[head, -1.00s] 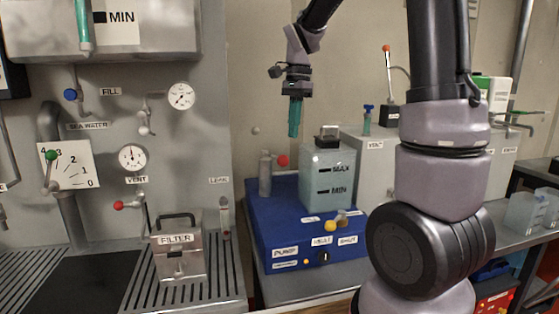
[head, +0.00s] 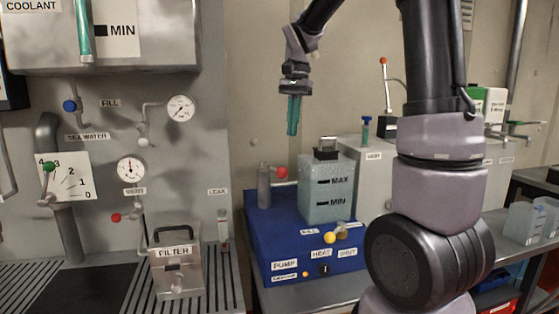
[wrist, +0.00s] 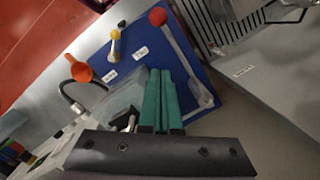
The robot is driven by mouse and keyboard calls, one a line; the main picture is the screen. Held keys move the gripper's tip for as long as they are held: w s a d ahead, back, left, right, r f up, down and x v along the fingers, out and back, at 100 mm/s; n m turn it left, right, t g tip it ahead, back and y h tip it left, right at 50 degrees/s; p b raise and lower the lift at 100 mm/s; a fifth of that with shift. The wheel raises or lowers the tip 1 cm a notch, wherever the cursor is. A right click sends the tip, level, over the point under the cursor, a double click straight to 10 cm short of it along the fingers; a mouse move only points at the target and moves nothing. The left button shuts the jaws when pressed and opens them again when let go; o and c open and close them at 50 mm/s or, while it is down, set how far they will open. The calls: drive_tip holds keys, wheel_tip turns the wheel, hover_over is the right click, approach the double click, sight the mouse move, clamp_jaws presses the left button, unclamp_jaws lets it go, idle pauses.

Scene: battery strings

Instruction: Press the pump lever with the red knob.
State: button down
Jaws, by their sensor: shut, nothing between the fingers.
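The pump lever's red knob (head: 282,172) sits at the end of a short arm on a grey post (head: 264,188), at the back left of the blue pump base (head: 285,240). In the wrist view the red knob (wrist: 158,16) is at the top, with its grey lever arm (wrist: 185,55) running down to the right. My gripper (head: 292,132) has teal fingers pointing down, pressed together and empty. It hangs above the knob in the head view, apart from it. In the wrist view the fingertips (wrist: 160,72) lie to the left of the lever arm.
A tank marked MAX and MIN (head: 327,200) stands on the base, to the right of the lever. A yellow knob (head: 330,238) is at its front. A second red knob (head: 116,217) is by the VENT label. The FILTER box (head: 176,270) stands left of the base.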

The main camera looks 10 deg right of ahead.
drive_tip(key=r+n, duration=0.1)
drive_tip(key=n, duration=0.7)
drive_tip(key=w+r+n+g, duration=0.1)
drive_tip(key=r+n, duration=0.1)
drive_tip(key=n, duration=0.7)
drive_tip(key=a+r+n+y, duration=0.1)
drive_tip(key=r+n, duration=0.1)
drive_tip(key=n, duration=0.6)
drive_tip(key=shift+w+n+g, duration=0.25)
drive_tip(key=shift+n+g, duration=0.05)
drive_tip(key=x, duration=1.4)
drive_tip(key=shift+f, duration=0.15)
